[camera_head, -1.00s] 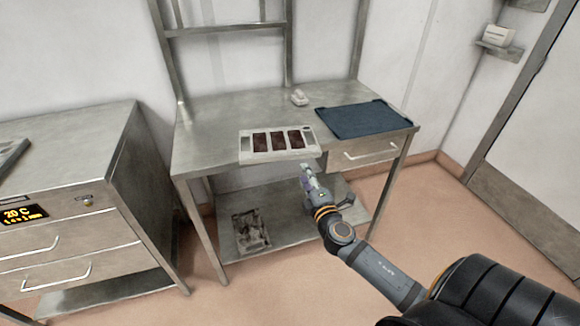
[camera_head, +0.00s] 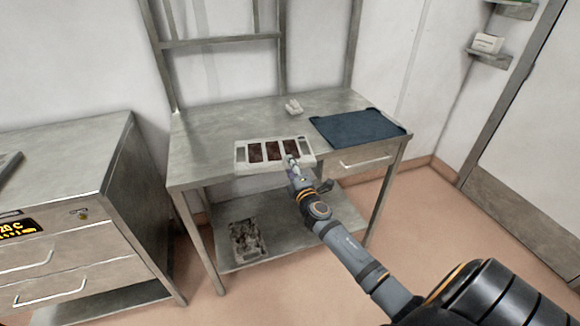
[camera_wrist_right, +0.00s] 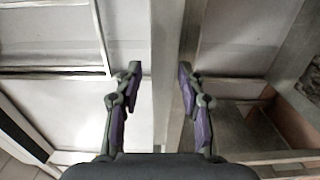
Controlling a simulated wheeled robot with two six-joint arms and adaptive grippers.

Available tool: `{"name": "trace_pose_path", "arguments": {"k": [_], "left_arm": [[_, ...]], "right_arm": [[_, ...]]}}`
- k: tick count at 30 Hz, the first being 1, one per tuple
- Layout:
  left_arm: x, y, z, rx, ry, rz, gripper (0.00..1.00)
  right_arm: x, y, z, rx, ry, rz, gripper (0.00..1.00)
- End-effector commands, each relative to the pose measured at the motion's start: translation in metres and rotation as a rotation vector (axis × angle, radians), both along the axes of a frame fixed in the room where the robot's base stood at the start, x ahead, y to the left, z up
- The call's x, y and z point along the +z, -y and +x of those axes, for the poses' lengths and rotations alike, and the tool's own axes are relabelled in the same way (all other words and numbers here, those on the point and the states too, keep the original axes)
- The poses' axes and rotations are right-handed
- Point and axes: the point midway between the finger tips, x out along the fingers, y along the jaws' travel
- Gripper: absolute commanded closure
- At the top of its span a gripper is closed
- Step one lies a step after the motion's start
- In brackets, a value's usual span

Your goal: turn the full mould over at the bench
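The full mould (camera_head: 262,168), a pale rectangular frame with dark brown filled cavities, lies flat at the bench's front edge in the head view. The steel bench (camera_head: 205,135) stands against the wall. My right gripper (camera_head: 292,160) is at the mould's front right side and covers a small part of it. In the right wrist view my right gripper (camera_wrist_right: 160,78) has its two fingers apart, with a pale strip showing between them. I cannot tell whether that strip is the mould or the bench edge, or whether the fingers touch it. My left gripper is not in view.
A dark blue mat (camera_head: 356,129) lies on the bench's right side, with a small white object (camera_head: 293,106) behind the mould. A soiled tray (camera_head: 246,240) sits on the lower shelf. A steel cabinet (camera_head: 75,165) stands at left. The bench top left of the mould is clear.

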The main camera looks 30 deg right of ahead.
Motion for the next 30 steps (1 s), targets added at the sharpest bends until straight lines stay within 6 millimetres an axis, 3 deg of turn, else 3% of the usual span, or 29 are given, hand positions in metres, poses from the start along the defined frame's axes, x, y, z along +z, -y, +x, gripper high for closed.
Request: {"name": "trace_pose_path", "arguments": {"k": [4,21,30], "left_arm": [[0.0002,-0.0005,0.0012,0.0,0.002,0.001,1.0],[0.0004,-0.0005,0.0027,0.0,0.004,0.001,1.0],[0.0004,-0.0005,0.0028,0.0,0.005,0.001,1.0]], "right_arm": [[0.0001,0.0,-0.0001,0.0,0.0,0.0,0.61],[0.0008,0.0,-0.0002,0.0,0.001,0.0,1.0],[0.0008,0.0,-0.0002,0.0,0.001,0.0,1.0]]}}
